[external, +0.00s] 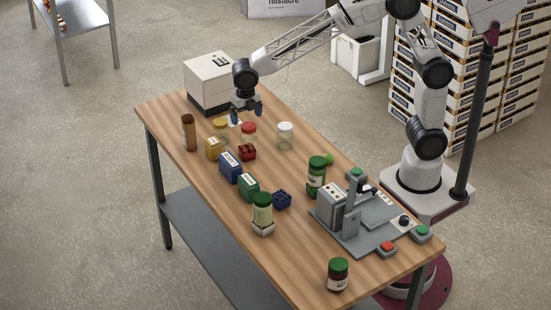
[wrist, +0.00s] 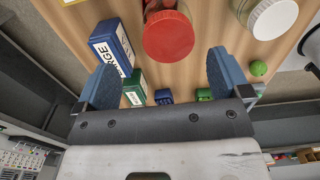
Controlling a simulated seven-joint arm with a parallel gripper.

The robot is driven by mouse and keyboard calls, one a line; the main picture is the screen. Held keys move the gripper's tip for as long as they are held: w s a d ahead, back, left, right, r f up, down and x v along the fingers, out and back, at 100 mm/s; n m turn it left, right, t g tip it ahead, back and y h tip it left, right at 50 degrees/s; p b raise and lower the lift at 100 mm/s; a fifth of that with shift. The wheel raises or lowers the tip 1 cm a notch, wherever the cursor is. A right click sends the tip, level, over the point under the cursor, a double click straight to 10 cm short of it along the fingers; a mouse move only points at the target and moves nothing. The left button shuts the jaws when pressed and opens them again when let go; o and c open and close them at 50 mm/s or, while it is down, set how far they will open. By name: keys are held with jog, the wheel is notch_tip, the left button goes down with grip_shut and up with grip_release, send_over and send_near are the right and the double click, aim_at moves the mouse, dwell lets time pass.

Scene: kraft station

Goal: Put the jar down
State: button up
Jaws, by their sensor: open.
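My gripper (external: 247,114) is open and empty above the far part of the wooden table (external: 300,255). The task does not say which jar. A clear jar with a red lid (external: 249,128) stands upright near and below my gripper. In the wrist view the red lid (wrist: 168,37) lies between the two spread fingers (wrist: 163,68), apart from both.
Yellow (external: 213,148), blue (external: 230,167) and green (external: 248,187) boxes line the table's left side. A brown cylinder (external: 189,132) and a white box (external: 208,82) stand at the far end. Green-lidded jars (external: 316,172) and a grey machine (external: 350,215) occupy the near half.

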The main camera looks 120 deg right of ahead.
jog(key=shift+r, duration=2)
jog(key=shift+s+a+r, duration=0.2)
jog(key=shift+a, duration=0.1)
jog(key=s+a+r+m+t, duration=0.15)
jog(key=s+a+m, duration=0.25)
jog(key=s+a, duration=0.45)
jog(key=s+a+r+m, duration=0.3)
jog(key=s+a+m, duration=0.2)
jog(key=s+a, duration=0.4)
jog(key=s+a+f+m, duration=0.1)
jog(key=s+a+m, duration=0.2)
jog(key=s, duration=0.4)
jog(key=s+a+f+m, duration=0.2)
jog(key=s+a+m, duration=0.1)
jog(key=s, duration=0.3)
jog(key=s+a+f+m+t, duration=0.1)
jog(key=s+a+f+m, duration=0.1)
jog(key=s+a, duration=0.3)
jog(key=s+m, duration=0.1)
jog(key=s, duration=0.1)
jog(key=shift+s+a, duration=0.2)
jog(key=shift+s, duration=0.1)
